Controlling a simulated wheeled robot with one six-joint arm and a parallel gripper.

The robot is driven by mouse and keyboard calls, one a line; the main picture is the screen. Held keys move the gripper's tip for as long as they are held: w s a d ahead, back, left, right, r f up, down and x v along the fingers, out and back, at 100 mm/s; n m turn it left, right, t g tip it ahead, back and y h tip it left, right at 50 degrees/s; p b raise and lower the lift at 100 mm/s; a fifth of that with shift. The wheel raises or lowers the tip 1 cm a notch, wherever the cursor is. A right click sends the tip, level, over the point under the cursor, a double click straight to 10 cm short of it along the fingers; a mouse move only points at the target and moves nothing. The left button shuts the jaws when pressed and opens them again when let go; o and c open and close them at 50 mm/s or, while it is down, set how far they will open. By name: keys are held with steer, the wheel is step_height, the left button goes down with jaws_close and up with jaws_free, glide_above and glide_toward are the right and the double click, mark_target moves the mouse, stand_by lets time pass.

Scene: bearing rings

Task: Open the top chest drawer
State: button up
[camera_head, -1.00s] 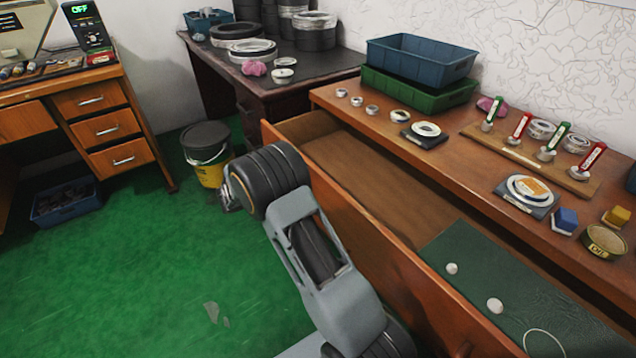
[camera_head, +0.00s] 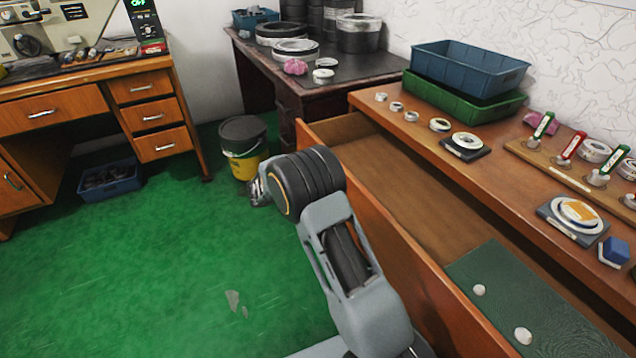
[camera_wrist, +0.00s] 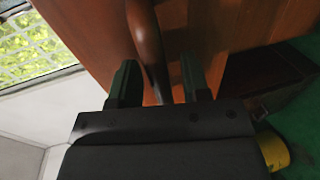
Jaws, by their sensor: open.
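The top drawer of the wooden chest (camera_head: 495,178) stands well open. Its front panel (camera_head: 412,265) is far out from the chest, and its bare wooden inside (camera_head: 390,175) shows. A green mat (camera_head: 500,290) with two white knobs lies in the drawer's near end. My gripper (camera_head: 258,192) is in front of the panel's far end, partly hidden by my wrist. In the wrist view, my gripper (camera_wrist: 160,80) has its two dark fingers apart, on either side of a rounded brown handle (camera_wrist: 147,40). I cannot tell whether either finger touches the handle.
A black-and-yellow bucket (camera_head: 243,150) stands on the floor just beyond my gripper.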

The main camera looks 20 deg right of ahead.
steer(key=p+v, duration=0.2)
steer(key=v, duration=1.1)
steer(key=shift+a+r, duration=0.15)
steer(key=shift+a, duration=0.25)
